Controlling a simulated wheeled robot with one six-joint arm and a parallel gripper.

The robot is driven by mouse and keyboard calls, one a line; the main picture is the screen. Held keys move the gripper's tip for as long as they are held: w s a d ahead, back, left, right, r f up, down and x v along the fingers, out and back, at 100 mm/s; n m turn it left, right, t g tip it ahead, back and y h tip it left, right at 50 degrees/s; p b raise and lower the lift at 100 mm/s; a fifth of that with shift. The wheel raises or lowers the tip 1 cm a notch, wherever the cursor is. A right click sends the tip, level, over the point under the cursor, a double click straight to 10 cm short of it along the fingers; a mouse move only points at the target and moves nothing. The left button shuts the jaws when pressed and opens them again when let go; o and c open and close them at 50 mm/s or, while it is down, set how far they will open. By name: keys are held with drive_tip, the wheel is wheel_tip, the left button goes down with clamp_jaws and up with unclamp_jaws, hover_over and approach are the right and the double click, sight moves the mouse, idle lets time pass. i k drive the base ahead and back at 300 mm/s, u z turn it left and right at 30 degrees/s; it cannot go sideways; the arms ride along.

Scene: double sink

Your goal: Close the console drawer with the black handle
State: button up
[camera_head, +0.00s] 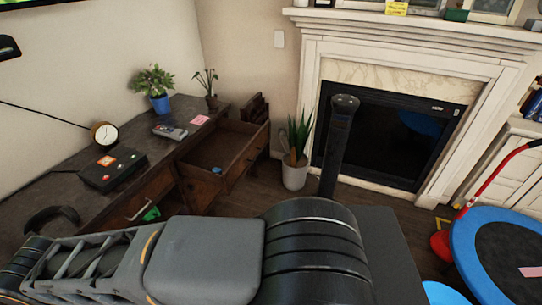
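The dark wooden console (75,190) runs along the left wall. One of its drawers (248,151) is pulled well out at the console's far end. Its inside looks mostly empty, and a small blue thing shows at its near front corner. I cannot make out a black handle on it. Nearer to me, a light-coloured handle (139,211) and a green thing (151,214) show low on the console's front, partly behind my arm. My gripper is not in view. My grey and black arm crosses the bottom of the picture.
A potted plant (294,174) stands on the floor just right of the open drawer. A fireplace (400,135) is behind. A blue-rimmed trampoline (472,260) with a red bar is at right. A clock, a black box and small plants stand on the console.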

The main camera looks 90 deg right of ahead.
sight(231, 146)
drive_tip(key=k, duration=0.15)
drive_tip(key=z, duration=2.7)
drive_tip(key=i, duration=0.5)
drive_tip(key=u, duration=0.05)
drive_tip(key=k, duration=0.45)
drive_tip(key=u, duration=0.45)
drive_tip(key=i, duration=1.35)
drive_tip(key=z, duration=0.45)
